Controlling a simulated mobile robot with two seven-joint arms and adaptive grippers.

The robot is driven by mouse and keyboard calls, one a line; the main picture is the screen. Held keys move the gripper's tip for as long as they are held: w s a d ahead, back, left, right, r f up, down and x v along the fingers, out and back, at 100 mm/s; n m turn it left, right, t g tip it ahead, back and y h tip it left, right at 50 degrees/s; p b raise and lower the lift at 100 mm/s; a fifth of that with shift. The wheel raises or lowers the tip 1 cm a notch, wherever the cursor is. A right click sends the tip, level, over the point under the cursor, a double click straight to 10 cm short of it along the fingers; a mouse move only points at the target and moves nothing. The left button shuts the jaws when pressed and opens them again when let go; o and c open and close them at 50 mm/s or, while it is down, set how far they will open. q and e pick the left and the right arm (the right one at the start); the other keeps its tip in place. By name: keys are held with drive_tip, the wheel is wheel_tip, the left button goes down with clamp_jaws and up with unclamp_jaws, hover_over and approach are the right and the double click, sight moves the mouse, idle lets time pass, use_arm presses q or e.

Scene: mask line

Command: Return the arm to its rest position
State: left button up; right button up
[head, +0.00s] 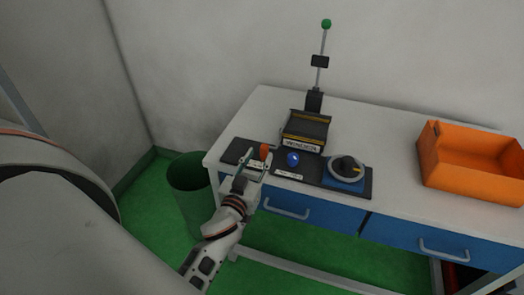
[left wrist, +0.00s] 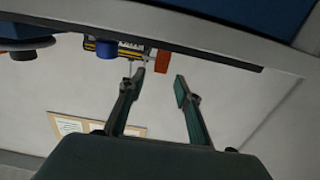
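My left arm comes in from the lower left of the head view. Its gripper (head: 252,172) is at the front left edge of the table, close to an orange-red handle (head: 264,151) on the dark control panel. In the left wrist view the two fingers of the gripper (left wrist: 159,86) stand apart with nothing between them. The orange-red handle (left wrist: 162,62) shows just beyond the fingertips there, and I see no clear contact. My right gripper is not in view.
The white table (head: 395,185) carries a blue knob (head: 293,158), a rotary dial (head: 346,169), a machine labelled WINDER (head: 306,130), a signal pole with a green top (head: 326,24) and an orange bin (head: 470,170). A green waste bin (head: 188,172) stands left on the floor.

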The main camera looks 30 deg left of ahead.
use_arm(q)
drive_tip(key=shift+s+d, duration=0.15)
drive_tip(key=shift+s, duration=0.5)
drive_tip(key=s+a+f+m+g, duration=0.2)
drive_tip(key=s+f+m+g, duration=0.25)
drive_tip(key=s, duration=0.55)
drive_tip(key=s+a+f+m+g, duration=0.1)
drive_tip(key=s+f+m+g, duration=0.4)
drive_tip(key=s, duration=0.5)
drive_tip(key=w+d+f+n+t+h, duration=0.1)
drive_tip(key=d+f+n+t+h, duration=0.1)
drive_tip(key=d+f+h, duration=0.5)
drive_tip(key=shift+w+d+f+t, duration=0.3)
drive_tip(key=shift+d+f, duration=2.65)
drive_tip(key=shift+d, duration=1.75)
